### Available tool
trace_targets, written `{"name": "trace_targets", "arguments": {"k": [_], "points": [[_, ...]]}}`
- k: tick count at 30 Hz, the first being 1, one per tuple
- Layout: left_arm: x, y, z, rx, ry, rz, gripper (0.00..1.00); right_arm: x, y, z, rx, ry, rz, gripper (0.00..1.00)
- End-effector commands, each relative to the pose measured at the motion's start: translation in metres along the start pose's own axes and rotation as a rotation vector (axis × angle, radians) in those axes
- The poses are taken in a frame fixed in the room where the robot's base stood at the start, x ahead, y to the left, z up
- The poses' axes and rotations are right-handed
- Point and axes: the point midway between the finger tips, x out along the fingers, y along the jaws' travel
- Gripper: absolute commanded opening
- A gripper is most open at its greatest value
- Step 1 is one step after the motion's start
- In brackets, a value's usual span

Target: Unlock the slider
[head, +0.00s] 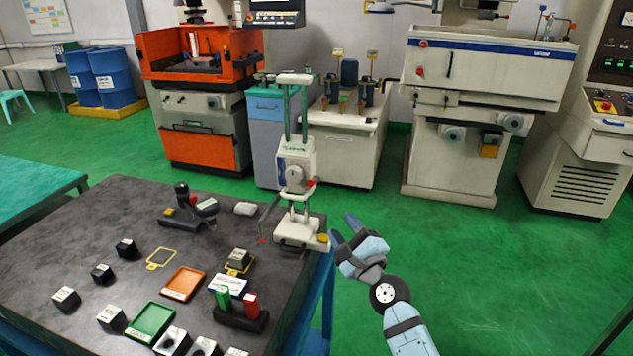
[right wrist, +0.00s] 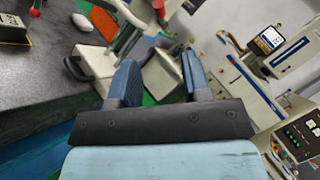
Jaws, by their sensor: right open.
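A height gauge (head: 296,170) stands upright at the table's back right corner. Its slider (head: 294,168) is a pale block with a round dial, partway up twin green columns. A small red knob (head: 311,182) sits at the slider's lower right. In the right wrist view, a red knob (right wrist: 159,10) shows at the top edge, with pale gauge parts around it. My right gripper (head: 342,227) is open and empty, right of the gauge base (head: 296,232) and off the table's edge, apart from the gauge. My left gripper is out of view.
The dark table (head: 95,215) bears a green tray (head: 150,321), an orange tray (head: 183,284), several small blocks and a black stand (head: 187,208) left of the gauge. A holder with green and red pieces (head: 240,315) sits near the right edge. Floor right of the table is clear.

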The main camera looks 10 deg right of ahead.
Motion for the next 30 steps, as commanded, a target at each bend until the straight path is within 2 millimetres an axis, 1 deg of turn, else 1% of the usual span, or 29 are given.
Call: {"name": "trace_targets", "arguments": {"k": [5, 15, 19, 24, 30], "points": [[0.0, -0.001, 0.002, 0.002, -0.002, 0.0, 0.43, 0.02, -0.001, 0.001, 0.001, -0.002, -0.002, 0.44], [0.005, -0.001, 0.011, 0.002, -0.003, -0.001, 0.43, 0.091, 0.001, 0.0, 0.0, -0.002, -0.002, 0.44], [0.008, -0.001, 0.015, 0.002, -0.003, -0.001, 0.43, 0.113, 0.0, 0.0, 0.0, -0.002, -0.001, 0.44], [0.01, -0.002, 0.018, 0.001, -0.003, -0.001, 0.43, 0.131, 0.001, 0.0, -0.001, 0.0, -0.001, 0.44], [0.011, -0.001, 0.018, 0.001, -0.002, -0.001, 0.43, 0.137, 0.0, 0.0, -0.001, 0.0, 0.0, 0.44]]}}
